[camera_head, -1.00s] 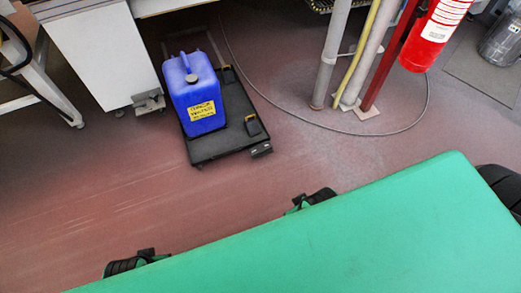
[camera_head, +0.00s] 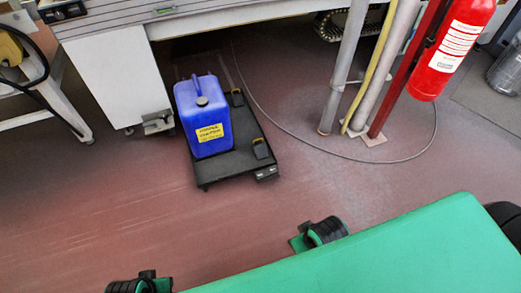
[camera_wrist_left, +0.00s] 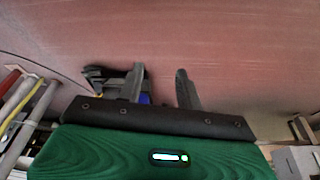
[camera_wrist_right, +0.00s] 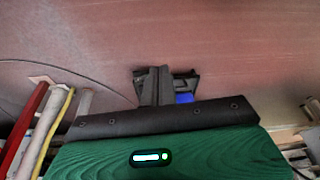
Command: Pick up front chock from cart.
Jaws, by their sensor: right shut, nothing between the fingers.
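A low black cart (camera_head: 226,168) stands on the floor near the middle of the head view. A chock (camera_head: 261,149), black with a little yellow, sits at its near right corner. A second similar chock (camera_head: 237,98) sits farther back along the same edge. My left gripper (camera_wrist_left: 160,82) is open and empty; part of the cart (camera_wrist_left: 100,75) shows beyond its fingers in the left wrist view. My right gripper (camera_wrist_right: 156,75) is shut and empty, with the cart (camera_wrist_right: 190,82) partly hidden behind it. Neither gripper's fingers are visible in the head view; both are apart from the chocks.
A blue jerry can (camera_head: 205,120) with a yellow label stands on the cart. A white machine (camera_head: 105,75) is behind left. Pipes (camera_head: 345,70), a red extinguisher (camera_head: 452,45) and a floor cable (camera_head: 300,145) lie to the right. The floor before the cart is clear.

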